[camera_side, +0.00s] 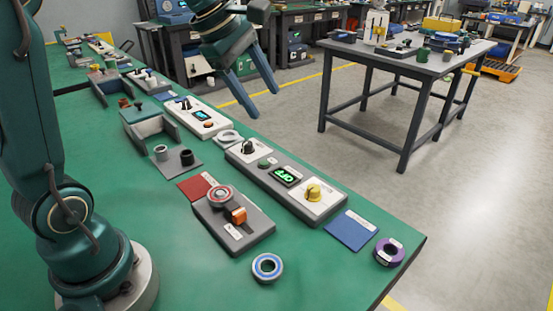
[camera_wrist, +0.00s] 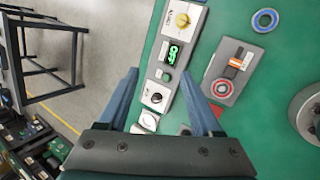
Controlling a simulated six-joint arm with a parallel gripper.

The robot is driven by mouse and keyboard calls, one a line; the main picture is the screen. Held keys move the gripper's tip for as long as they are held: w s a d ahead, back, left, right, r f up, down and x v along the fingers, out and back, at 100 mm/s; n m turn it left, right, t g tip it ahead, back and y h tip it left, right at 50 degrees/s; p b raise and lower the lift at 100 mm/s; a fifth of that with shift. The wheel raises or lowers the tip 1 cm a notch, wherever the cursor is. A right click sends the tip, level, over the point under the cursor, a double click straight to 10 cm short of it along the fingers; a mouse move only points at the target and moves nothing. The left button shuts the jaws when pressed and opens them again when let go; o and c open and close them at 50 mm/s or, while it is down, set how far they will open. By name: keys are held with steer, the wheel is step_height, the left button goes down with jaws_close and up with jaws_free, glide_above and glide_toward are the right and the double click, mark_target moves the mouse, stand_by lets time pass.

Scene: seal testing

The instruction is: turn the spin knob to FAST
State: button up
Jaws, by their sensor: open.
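A grey control panel (camera_side: 290,193) lies on the green bench. It carries a black knob (camera_side: 248,147), a green button (camera_side: 265,163), a display (camera_side: 286,177) with green lettering that seems to read OFF, and a yellow knob (camera_side: 313,191). The knob labels are too small to read, so I cannot tell which is the spin knob. My gripper (camera_side: 263,105) is open and empty, in the air above the bench. In the wrist view the fingertips (camera_wrist: 160,72) appear on either side of the panel, with the black knob (camera_wrist: 155,97) and green button between the fingers. Nothing touches the panel.
A grey fixture (camera_side: 235,232) with a ring and orange part lies beside the panel. A blue ring (camera_side: 267,267), purple ring (camera_side: 389,251), blue mat (camera_side: 352,230) and red mat (camera_side: 198,187) lie nearby. A second device (camera_side: 200,118) stands farther back.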

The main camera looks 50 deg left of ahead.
steer(key=s+d+m, duration=0.6)
steer(key=s+m, duration=0.2)
steer(key=s, duration=0.1)
steer(key=shift+s+r+m+t, duration=0.25)
steer(key=shift+r+m+t, duration=0.05)
steer(key=shift+t, duration=0.1)
